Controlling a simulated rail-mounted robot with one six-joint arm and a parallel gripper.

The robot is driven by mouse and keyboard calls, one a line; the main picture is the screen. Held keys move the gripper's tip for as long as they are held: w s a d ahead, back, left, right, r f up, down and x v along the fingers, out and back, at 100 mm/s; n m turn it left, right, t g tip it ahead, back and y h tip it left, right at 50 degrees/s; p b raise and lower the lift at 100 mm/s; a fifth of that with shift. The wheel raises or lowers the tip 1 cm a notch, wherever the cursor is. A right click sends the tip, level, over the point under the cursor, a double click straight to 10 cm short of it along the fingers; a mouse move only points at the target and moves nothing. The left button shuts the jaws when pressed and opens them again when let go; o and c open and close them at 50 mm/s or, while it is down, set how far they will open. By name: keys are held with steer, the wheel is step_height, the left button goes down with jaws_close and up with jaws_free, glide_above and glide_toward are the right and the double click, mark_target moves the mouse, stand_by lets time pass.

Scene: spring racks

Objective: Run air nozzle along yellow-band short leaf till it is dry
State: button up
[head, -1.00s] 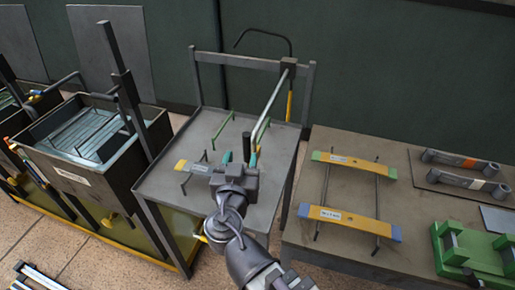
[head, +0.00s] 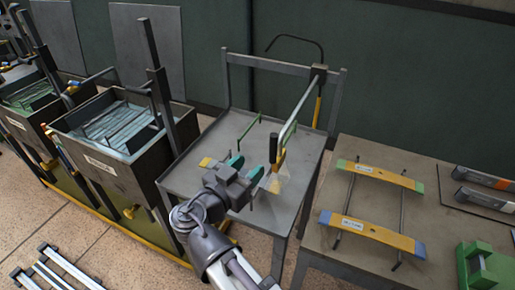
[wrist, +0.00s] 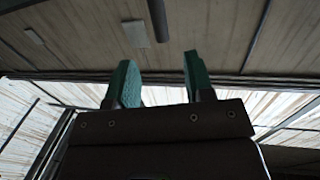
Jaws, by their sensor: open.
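A leaf with a yellow end (head: 207,162) lies on the grey bench; my gripper hides its middle. A second yellow patch (head: 275,186) shows right of the gripper, likely its other end. The dark air nozzle (head: 273,150) hangs upright above that side, and a pale translucent patch (head: 287,183) shows below it. My gripper (head: 246,167) is open and empty over the bench, its teal fingertips left of the nozzle and apart from it. In the wrist view the two fingers (wrist: 160,80) stand apart with nothing between them.
The grey bench (head: 195,178) has a rear frame and a post with an overhanging arm (head: 305,97). Liquid-filled tanks (head: 105,150) stand left. A brown table (head: 300,235) at right holds two banded leaves on a rack (head: 373,236) and a green fixture (head: 485,268).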

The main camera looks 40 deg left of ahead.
mark_target(271, 146)
steer(key=w, duration=1.1)
steer(key=shift+a, duration=0.1)
steer(key=shift+c, duration=0.3)
jaws_close()
